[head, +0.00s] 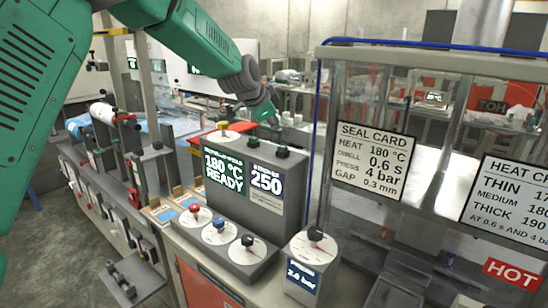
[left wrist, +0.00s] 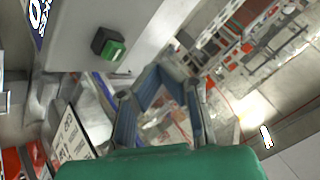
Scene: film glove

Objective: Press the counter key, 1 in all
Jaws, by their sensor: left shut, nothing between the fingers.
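The grey control box (head: 291,205) has a lit temperature display (head: 223,172) reading 180 °C READY. To its right is a smaller counter display (head: 267,180) reading 250. Two small dark keys with green show on the box top, a left key (head: 252,152) and a right key (head: 282,153). Which one is the counter key is not readable. My left gripper (head: 268,112) is shut and empty, above and behind the box top in the head view. In the left wrist view, one black-and-green key (left wrist: 108,43) is left of my fingertips (left wrist: 160,70), apart from them. My right gripper is not in view.
Several dials with coloured knobs (head: 220,232) sit in front. A clear guard with a seal card (head: 371,160) and a red HOT sign (head: 513,274) stands at the right.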

